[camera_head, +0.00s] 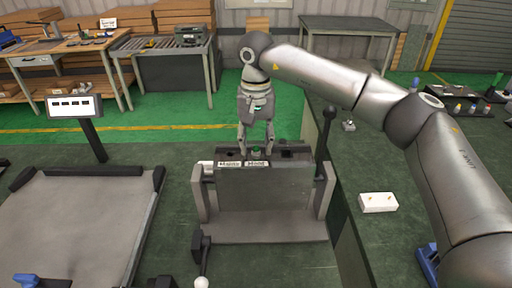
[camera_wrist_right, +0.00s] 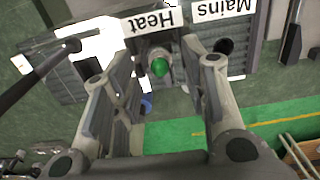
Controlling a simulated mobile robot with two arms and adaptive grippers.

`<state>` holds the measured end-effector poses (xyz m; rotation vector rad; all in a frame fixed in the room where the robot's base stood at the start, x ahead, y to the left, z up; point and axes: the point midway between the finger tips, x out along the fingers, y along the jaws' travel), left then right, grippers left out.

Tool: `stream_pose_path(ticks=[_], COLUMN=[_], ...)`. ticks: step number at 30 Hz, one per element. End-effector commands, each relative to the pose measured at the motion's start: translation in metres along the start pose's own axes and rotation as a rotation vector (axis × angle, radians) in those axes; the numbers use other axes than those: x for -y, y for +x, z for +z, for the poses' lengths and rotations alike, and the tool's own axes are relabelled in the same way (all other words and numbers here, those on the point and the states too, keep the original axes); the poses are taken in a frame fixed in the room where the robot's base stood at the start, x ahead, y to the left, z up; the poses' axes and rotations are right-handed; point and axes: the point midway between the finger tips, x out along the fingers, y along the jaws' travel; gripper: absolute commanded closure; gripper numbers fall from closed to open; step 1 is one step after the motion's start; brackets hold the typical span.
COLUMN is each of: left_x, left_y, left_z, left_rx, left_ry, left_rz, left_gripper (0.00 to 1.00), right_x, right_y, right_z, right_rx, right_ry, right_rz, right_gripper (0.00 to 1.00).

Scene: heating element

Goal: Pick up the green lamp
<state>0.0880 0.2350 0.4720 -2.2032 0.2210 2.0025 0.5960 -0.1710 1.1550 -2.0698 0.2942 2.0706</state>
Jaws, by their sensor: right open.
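The green lamp (camera_head: 256,151) is a small green dome at the top edge of the grey heating unit (camera_head: 262,188), just behind the "Heat" label. In the right wrist view the green lamp (camera_wrist_right: 160,67) sits in a grey holder below the "Heat" label (camera_wrist_right: 153,21). My right gripper (camera_head: 256,147) points down over the unit with its fingers apart. In the right wrist view its open fingers (camera_wrist_right: 155,68) are on either side of the lamp, with gaps to it; nothing is held. My left gripper is not in view.
A black-knobbed lever (camera_head: 328,128) stands right of the unit. A white box (camera_head: 378,202) rests on the green bench at right. A flat grey plate machine (camera_head: 75,225) is at left.

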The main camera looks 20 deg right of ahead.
Motion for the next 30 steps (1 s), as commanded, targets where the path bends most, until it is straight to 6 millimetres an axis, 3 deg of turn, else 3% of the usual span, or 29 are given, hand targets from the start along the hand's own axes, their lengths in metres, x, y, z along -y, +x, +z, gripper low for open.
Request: stream_pose_path(ticks=[10,19,30], left_x=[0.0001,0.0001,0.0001], left_y=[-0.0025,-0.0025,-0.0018], left_z=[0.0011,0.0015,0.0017], left_rx=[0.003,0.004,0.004], left_ry=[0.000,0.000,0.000], left_rz=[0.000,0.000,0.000], left_gripper=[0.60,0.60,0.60], right_x=[-0.0002,-0.0001,0.0002], right_y=[0.0094,0.0090,0.0074], right_z=[-0.0001,-0.0001,-0.0003], right_rx=[-0.001,-0.001,-0.002], right_ry=[0.001,0.001,0.000], right_rz=[0.000,-0.001,-0.001], right_gripper=[0.61,0.97,0.98])
